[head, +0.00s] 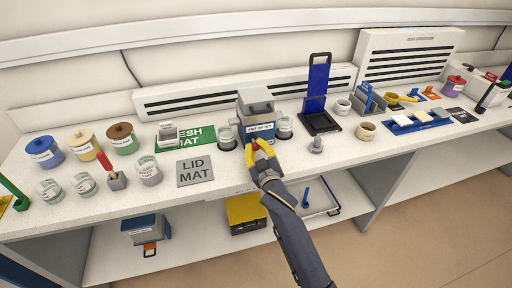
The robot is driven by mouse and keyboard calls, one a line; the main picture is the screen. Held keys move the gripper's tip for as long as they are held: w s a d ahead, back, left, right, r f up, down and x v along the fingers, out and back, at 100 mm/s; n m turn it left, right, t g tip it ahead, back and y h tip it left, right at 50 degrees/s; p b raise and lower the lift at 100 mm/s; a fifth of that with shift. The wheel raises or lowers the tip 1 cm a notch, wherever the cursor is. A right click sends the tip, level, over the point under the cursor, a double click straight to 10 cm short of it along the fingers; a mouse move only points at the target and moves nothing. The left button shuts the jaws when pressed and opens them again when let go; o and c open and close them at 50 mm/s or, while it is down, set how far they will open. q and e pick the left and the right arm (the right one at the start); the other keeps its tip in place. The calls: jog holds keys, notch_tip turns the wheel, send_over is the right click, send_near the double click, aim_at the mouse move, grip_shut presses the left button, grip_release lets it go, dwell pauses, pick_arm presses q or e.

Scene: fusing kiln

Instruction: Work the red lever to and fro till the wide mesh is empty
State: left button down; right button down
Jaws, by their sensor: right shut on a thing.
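My right gripper (259,157) comes up from the bottom middle with its yellow fingers around a small red part, which looks like the red lever (254,146). The lever is at the front of a grey and blue device (259,114) on the bench, and the fingers hide most of it. The device has a grey block-shaped top and a white label too small to read. A jar (227,138) stands close on its left and another (284,128) on its right. I cannot tell which part is the wide mesh or what it holds. My left gripper is not in view.
Lidded pots, jars and a red-handled tool (105,162) stand farther left. A blue upright panel (318,90) on a black base is to the right. The lower shelf holds a yellow-topped box (245,209).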

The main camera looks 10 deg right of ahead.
dwell(0.3)
jog(key=shift+w+d+r, duration=0.1)
jog(key=shift+w+d, duration=0.05)
jog(key=shift+d, duration=0.9)
jog(key=shift+w+d+f, duration=0.1)
jog(key=shift+w+d, duration=0.1)
jog(key=shift+d, duration=0.85)
jog(key=shift+w+d+r, duration=0.1)
jog(key=shift+w+d, duration=0.05)
jog(key=shift+d, duration=0.9)
jog(key=c, duration=1.2)
grip_release()
jog(key=shift+d, duration=0.1)
jog(key=shift+c, duration=0.2)
jog(key=shift+o, duration=0.4)
jog(key=shift+s, duration=0.15)
jog(key=shift+s, duration=0.3)
jog(key=s+d, duration=0.1)
jog(key=s, duration=1)
jog(key=shift+d, duration=0.3)
